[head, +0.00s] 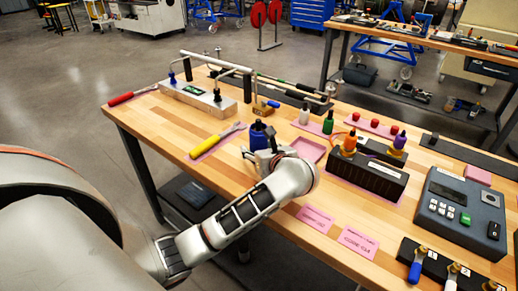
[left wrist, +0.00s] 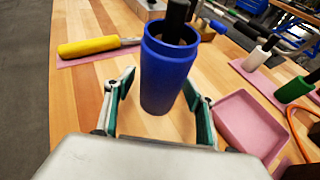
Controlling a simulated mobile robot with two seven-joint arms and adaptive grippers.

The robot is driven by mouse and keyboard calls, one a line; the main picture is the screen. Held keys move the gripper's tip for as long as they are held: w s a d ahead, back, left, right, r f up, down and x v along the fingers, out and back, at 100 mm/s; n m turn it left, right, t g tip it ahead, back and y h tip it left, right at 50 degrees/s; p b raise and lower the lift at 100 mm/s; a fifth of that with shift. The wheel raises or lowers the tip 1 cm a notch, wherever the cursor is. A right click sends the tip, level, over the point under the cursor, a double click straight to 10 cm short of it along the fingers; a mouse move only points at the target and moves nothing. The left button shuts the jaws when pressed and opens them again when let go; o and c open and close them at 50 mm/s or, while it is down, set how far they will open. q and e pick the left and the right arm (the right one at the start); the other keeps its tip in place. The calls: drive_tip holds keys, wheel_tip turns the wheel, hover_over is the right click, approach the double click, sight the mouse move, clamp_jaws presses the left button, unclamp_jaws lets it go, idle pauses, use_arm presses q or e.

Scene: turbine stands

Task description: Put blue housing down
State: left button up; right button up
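The blue housing (head: 259,136) is a blue cylinder near the middle of the bench. In the left wrist view the blue housing (left wrist: 166,80) stands upright, with a black part rising from its open top. My left gripper (head: 262,155) is at the housing's near side. In the left wrist view its fingers (left wrist: 158,92) are spread on either side of the housing, with a narrow gap showing at the left finger. Contact at the right finger is hard to tell. My right gripper is not in view.
An empty pink tray (left wrist: 250,125) lies just right of the gripper. A black block (head: 368,172) and a grey keypad device (head: 460,212) stand to the right.

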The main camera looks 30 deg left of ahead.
use_arm(q)
drive_tip(key=shift+r, duration=0.15)
drive_tip(key=v, duration=1.2)
drive_tip(key=shift+s, duration=0.1)
idle(0.3)
